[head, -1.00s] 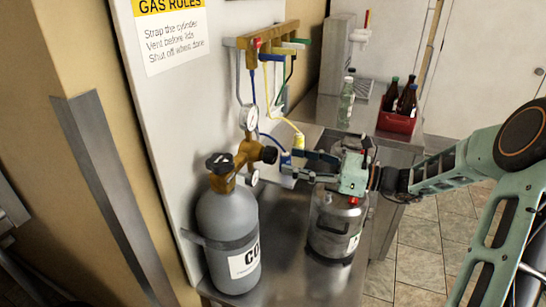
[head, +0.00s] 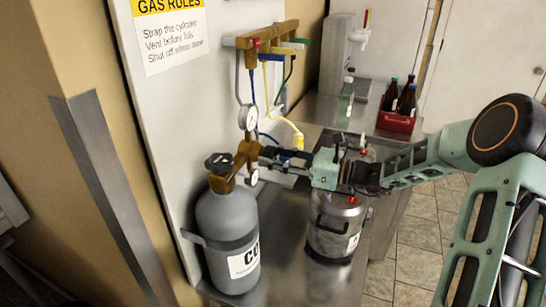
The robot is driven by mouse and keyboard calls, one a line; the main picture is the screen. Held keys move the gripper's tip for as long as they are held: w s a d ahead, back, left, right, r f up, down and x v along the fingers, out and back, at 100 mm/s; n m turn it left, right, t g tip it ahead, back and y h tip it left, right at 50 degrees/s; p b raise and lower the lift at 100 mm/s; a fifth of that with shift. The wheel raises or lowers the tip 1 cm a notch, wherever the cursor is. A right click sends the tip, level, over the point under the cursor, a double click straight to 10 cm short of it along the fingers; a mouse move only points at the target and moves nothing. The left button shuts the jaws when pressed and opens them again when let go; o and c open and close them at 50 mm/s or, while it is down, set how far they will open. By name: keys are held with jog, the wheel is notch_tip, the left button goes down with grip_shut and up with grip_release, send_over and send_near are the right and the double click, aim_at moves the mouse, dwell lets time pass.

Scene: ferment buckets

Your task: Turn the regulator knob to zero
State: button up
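The regulator is a brass body (head: 243,158) on top of the grey gas cylinder (head: 228,222). A round gauge (head: 248,117) stands above it and a smaller gauge (head: 252,177) hangs below. Its dark knob points right, and is now largely hidden by my gripper's dark fingers. My gripper (head: 268,160) reaches in from the right with its fingertips at the knob. I cannot tell whether the fingers touch or grip it. A black valve handwheel (head: 219,162) tops the cylinder.
A metal keg (head: 335,225) stands under my gripper on the steel counter (head: 285,270). A yellow connector (head: 298,141) on a hose hangs just behind the fingers. A brass manifold (head: 268,38) is on the wall. A red crate (head: 396,122) with dark bottles and a green bottle (head: 345,100) stand behind.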

jog(key=c, duration=0.4)
jog(key=n+b, duration=0.2)
jog(key=n, duration=0.1)
jog(key=shift+f, duration=0.2)
jog(key=n+b, duration=0.4)
jog(key=n, duration=0.1)
jog(key=shift+w, duration=0.1)
jog(key=n+b, duration=0.5)
jog(key=b, duration=0.1)
jog(key=shift+h, duration=0.3)
jog(key=n+b, duration=0.2)
jog(key=b, duration=0.1)
jog(key=shift+r, duration=0.2)
jog(key=shift+r+n, duration=0.15)
jog(key=shift+n, duration=0.25)
